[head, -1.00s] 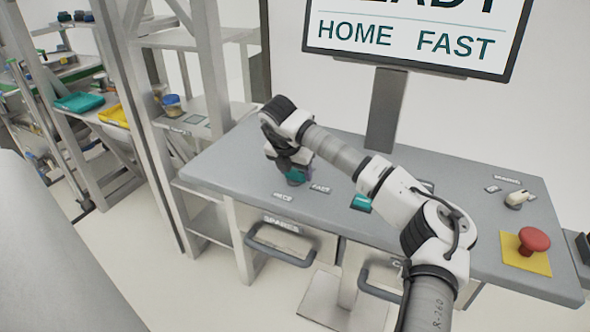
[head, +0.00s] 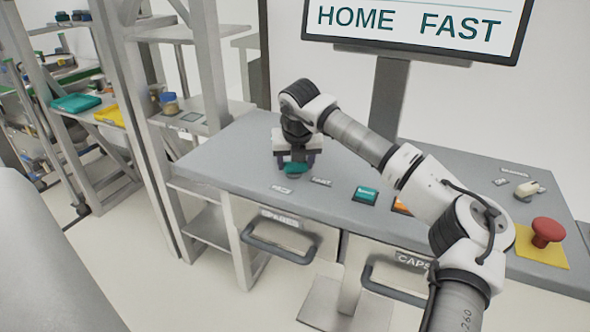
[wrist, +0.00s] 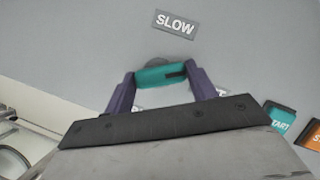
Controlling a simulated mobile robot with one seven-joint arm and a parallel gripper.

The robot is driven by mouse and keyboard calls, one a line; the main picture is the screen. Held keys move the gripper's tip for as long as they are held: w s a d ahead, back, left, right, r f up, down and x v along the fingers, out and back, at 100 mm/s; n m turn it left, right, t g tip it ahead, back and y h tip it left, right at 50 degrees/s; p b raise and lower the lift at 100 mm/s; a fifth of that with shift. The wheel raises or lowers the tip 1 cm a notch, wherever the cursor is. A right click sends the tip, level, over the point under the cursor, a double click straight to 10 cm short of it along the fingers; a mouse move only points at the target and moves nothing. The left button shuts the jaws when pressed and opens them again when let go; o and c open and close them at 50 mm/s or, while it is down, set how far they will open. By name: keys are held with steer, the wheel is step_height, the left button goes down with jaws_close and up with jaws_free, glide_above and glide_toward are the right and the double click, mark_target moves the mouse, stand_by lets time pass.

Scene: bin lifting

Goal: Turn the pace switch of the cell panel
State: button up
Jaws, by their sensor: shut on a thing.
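The pace switch (head: 295,168) is a teal knob at the left part of the grey panel desk. In the wrist view the knob (wrist: 160,75) has a dark mark towards its right end. My gripper (head: 296,160) points down over it, and its two purple fingers (wrist: 160,84) are shut on the knob's two sides. A SLOW label (wrist: 176,22) lies beyond the knob in the wrist view. A FAST label (head: 320,182) and another small label (head: 282,189) lie near the switch in the head view. The screen (head: 420,22) reads HOME and FAST.
A teal START button (wrist: 278,118) and an orange button (wrist: 312,134) sit to the right of the switch. A red mushroom button (head: 546,231) on a yellow plate and a lever switch (head: 528,189) are at the right. Drawers with handles (head: 280,243) hang under the desk.

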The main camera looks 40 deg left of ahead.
steer(key=n, duration=0.2)
steer(key=n+g, duration=0.1)
steer(key=n+g+y, duration=0.1)
steer(key=n, duration=0.1)
steer(key=shift+w+r+n, duration=0.1)
steer(key=shift+w+n, duration=0.15)
steer(key=shift+n, duration=0.05)
steer(key=n+g+p, duration=0.1)
steer(key=n, duration=0.2)
steer(key=shift+w+r, duration=0.1)
steer(key=shift+a+n+g+p, duration=0.15)
steer(key=shift+n+g+p, duration=0.6)
steer(key=shift+n, duration=0.85)
steer(key=o, duration=1)
steer(key=b+v, duration=0.3)
steer(key=v, duration=1)
steer(key=shift+d+r, duration=0.2)
steer(key=shift+d, duration=0.05)
